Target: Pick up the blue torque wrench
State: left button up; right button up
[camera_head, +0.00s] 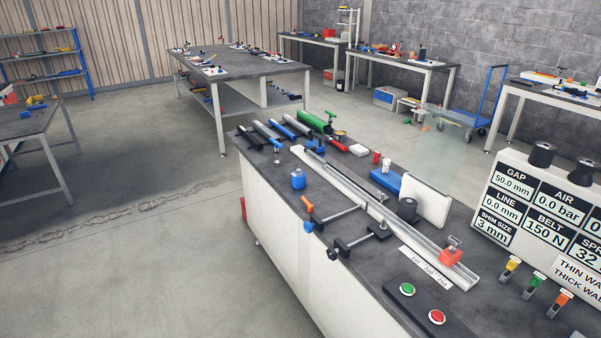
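Several long tools lie side by side at the far left end of the bench (290,250) in front of me. A slim blue tool (283,132) among them looks like the blue torque wrench, but it is too small to be sure. Grey tools (268,133) lie to its left, and a thick green tool (312,121) lies to its right. Neither of my grippers is in view.
A long metal rail (365,205) runs along the bench, with a blue bottle (298,180) and black clamps (357,243) on its left. A white sign board (535,215) and green (407,289) and red (437,317) buttons are at the right. Open floor (130,260) lies left.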

aim_at(277, 163)
jog(key=i, duration=1.25)
jog(key=i+j+z, duration=0.45)
jog(key=i+j, duration=0.5)
